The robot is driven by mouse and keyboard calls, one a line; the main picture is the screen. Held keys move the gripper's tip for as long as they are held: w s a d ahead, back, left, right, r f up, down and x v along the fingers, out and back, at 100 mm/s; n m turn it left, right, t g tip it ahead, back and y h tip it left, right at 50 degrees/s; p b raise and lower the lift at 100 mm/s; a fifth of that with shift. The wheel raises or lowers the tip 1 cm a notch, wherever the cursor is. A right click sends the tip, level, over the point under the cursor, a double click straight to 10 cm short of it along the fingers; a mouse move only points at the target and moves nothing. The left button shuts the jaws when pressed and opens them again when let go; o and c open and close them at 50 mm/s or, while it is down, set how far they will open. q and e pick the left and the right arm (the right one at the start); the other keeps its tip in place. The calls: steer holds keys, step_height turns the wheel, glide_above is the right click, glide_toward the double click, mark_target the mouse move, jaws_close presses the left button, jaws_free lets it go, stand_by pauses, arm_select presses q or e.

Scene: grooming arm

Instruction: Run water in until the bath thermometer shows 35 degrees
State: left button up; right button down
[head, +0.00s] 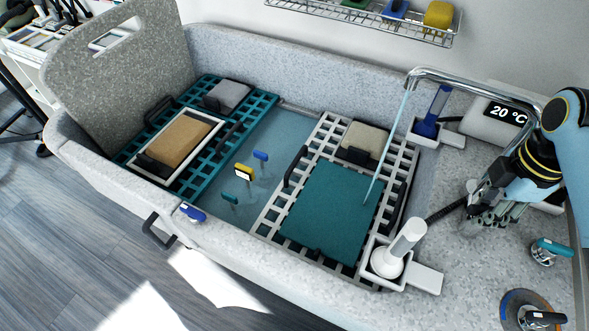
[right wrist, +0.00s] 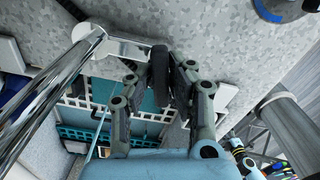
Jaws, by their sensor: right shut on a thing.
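A grey unit at the back right has a display (head: 507,113) reading 20 °C. A chrome spout (head: 470,78) reaches over the grey speckled tub (head: 290,60), and a thin stream of water (head: 388,145) runs from it onto a teal panel (head: 330,215). My right gripper (head: 487,212) is low beside the spout's base on the right rim. In the right wrist view my right gripper (right wrist: 164,75) is shut on a dark rounded handle (right wrist: 160,72) beside a chrome tap block (right wrist: 128,47). My fingers partly hide the handle. My left gripper is out of view.
A teal-handled valve (head: 548,248) and a ringed dial (head: 525,312) sit at the lower right. Racks holding sponges and several small floating markers (head: 243,172) occupy the tub.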

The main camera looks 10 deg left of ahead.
steer(key=shift+s+f+n, duration=0.1)
steer(key=shift+n, duration=0.9)
stand_by(0.9)
steer(key=shift+m, duration=2.5)
steer(key=c, duration=1.2)
jaws_free()
steer(key=shift+o, duration=0.2)
